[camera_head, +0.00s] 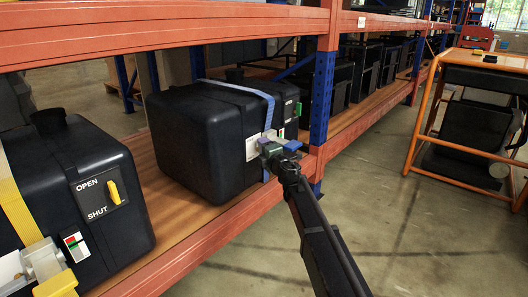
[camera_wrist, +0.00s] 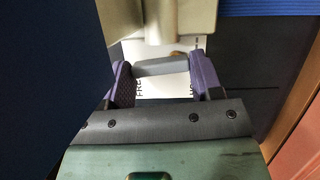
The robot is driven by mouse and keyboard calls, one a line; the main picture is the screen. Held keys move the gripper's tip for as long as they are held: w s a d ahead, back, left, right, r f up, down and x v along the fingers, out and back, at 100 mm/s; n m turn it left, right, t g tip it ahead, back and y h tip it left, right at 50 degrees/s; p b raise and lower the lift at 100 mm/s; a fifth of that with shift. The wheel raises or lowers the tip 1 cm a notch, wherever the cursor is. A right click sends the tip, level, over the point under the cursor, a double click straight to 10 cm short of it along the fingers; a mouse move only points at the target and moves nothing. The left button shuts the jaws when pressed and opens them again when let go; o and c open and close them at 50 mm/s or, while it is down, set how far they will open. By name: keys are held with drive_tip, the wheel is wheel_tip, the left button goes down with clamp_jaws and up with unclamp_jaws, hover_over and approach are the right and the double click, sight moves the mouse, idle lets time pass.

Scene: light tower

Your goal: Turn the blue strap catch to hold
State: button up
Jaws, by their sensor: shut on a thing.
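A blue strap (camera_head: 262,92) runs over a black case (camera_head: 195,140) on the shelf and down its front to the catch. In the wrist view, the purple fingers of my gripper (camera_wrist: 163,80) are shut on a grey bar (camera_wrist: 163,67) just below the catch's pale body (camera_wrist: 178,18).
A nearer black case (camera_head: 70,175) at left has a yellow strap (camera_head: 15,205), a grey catch and a yellow OPEN/SHUT knob (camera_head: 113,192). A blue rack post (camera_head: 322,98) stands close right of my gripper. An orange-framed cart (camera_head: 425,120) stands farther right, with clear floor before it.

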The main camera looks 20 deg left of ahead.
drive_tip(key=shift+n, duration=0.3)
drive_tip(key=o, duration=0.9)
drive_tip(key=shift+r, duration=0.1)
